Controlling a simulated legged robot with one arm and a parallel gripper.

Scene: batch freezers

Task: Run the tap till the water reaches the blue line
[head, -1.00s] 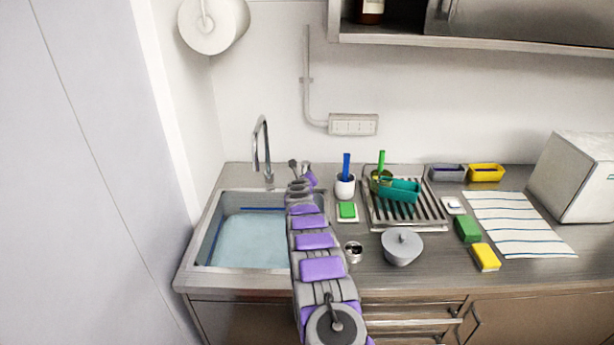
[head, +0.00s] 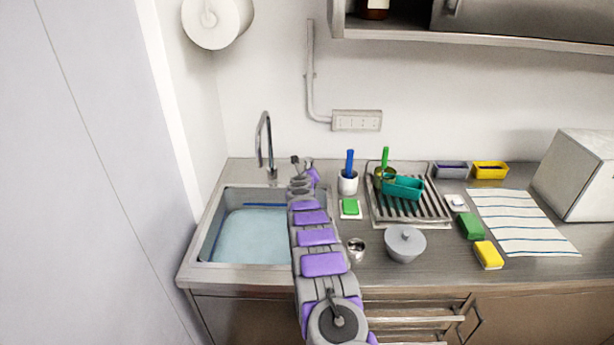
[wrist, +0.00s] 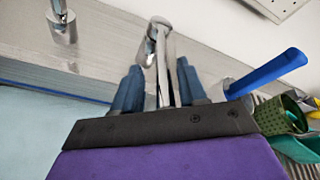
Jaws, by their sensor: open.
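The sink (head: 212,221) holds pale blue water (head: 250,238). The blue line (head: 262,205) runs along the sink's back wall, just above the water's far edge; it also shows in the wrist view (wrist: 50,94). The chrome tap spout (head: 264,140) stands behind the sink; no stream is visible from it. My gripper (head: 305,170) is behind the sink's back right corner. In the wrist view my gripper (wrist: 157,88) is open, with a metal lever (wrist: 160,50) standing between its two blue fingers. I cannot tell whether they touch it. The tap base (wrist: 62,28) is to the left.
A wall socket strip (head: 356,120) is behind. A striped cloth (head: 522,225) lies farther right.

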